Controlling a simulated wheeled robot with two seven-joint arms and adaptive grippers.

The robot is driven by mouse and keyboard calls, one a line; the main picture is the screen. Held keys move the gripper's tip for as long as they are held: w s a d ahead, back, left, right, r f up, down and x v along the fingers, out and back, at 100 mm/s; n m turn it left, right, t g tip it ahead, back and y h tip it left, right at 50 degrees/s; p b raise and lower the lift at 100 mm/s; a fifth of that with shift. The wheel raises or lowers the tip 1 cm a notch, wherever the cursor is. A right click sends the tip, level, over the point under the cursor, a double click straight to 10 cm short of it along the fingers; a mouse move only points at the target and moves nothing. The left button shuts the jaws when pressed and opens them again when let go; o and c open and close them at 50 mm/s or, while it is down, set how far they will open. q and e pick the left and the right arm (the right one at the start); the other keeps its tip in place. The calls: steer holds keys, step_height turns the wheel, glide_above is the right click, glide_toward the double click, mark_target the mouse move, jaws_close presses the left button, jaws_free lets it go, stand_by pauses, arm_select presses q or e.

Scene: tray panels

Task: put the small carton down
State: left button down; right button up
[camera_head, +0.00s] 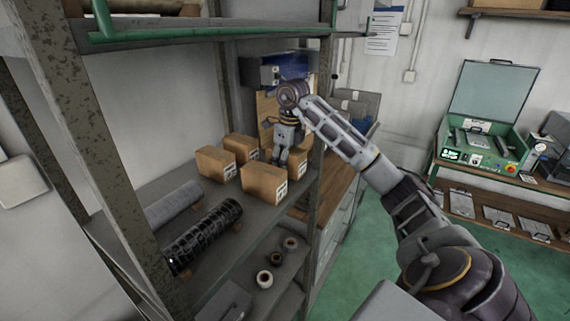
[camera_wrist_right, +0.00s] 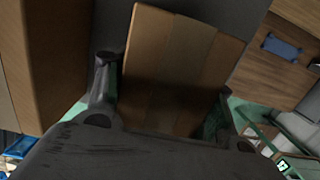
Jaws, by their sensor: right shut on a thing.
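My right gripper (camera_head: 281,157) reaches down over the grey shelf from the right and is shut on a small brown carton (camera_head: 298,162). In the right wrist view that carton (camera_wrist_right: 175,65) sits between the two fingers, its taped top facing the camera. The gripper partly hides it in the head view. I cannot tell whether its underside touches the shelf. Other brown cartons stand on the shelf: one in front (camera_head: 262,184), one at the left (camera_head: 214,163) and one behind (camera_head: 241,148). My left gripper is not in view.
A shelf post (camera_head: 322,130) stands close to the right of the held carton. An upper shelf (camera_head: 200,30) hangs overhead. Dark rolls (camera_head: 205,235) lie at the shelf's front left. A wooden workbench (camera_head: 338,185) is beyond the post. A green machine (camera_head: 480,140) stands far right.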

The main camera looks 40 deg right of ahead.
steer(key=shift+f, duration=0.45)
steer(key=shift+f, duration=0.1)
steer(key=o, duration=1.2)
steer(key=shift+r, duration=0.2)
steer(key=shift+s+d+r, duration=0.1)
steer(key=shift+s+r, duration=0.1)
steer(key=shift+r, duration=1.55)
steer(key=shift+s+r, duration=0.2)
steer(key=shift+r, duration=1.65)
steer(key=shift+s, duration=0.15)
